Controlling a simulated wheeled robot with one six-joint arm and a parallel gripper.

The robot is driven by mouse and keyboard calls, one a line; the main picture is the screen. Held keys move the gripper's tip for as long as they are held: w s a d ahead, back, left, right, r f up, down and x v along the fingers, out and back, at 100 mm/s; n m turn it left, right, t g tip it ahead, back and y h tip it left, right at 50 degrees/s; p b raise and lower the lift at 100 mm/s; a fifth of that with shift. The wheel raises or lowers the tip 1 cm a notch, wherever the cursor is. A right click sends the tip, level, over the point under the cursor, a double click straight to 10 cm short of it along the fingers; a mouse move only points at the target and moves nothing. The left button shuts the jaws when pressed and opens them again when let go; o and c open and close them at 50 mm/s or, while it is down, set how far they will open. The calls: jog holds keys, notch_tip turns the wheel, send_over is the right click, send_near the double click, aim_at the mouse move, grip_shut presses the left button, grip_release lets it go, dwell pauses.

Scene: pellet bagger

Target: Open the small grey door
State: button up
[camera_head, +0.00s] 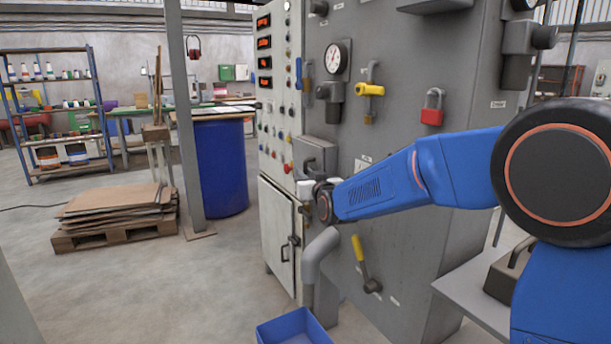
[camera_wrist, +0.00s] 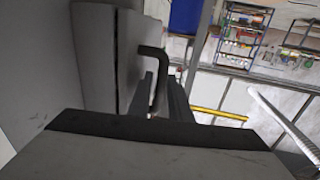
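The small grey door (camera_head: 316,152) is the front of a shallow grey box on the machine's grey panel, and looks closed in the head view. In the wrist view the grey door (camera_wrist: 130,55) fills the upper left, with a dark bent bar handle (camera_wrist: 152,72) on it. My gripper (camera_head: 306,188) is just below the door in the head view, partly hidden by my wrist. In the wrist view the dark fingers of my gripper (camera_wrist: 172,95) are beside the handle, with a narrow gap between them. Whether they touch the handle cannot be told.
A cream cabinet door (camera_head: 277,236) with a black handle is below. A grey pipe (camera_head: 318,252), a yellow lever (camera_head: 358,250) and a blue bin (camera_head: 293,330) are near my arm. A red padlock (camera_head: 432,108) hangs to the right.

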grip_shut()
jog(key=shift+a, duration=0.2)
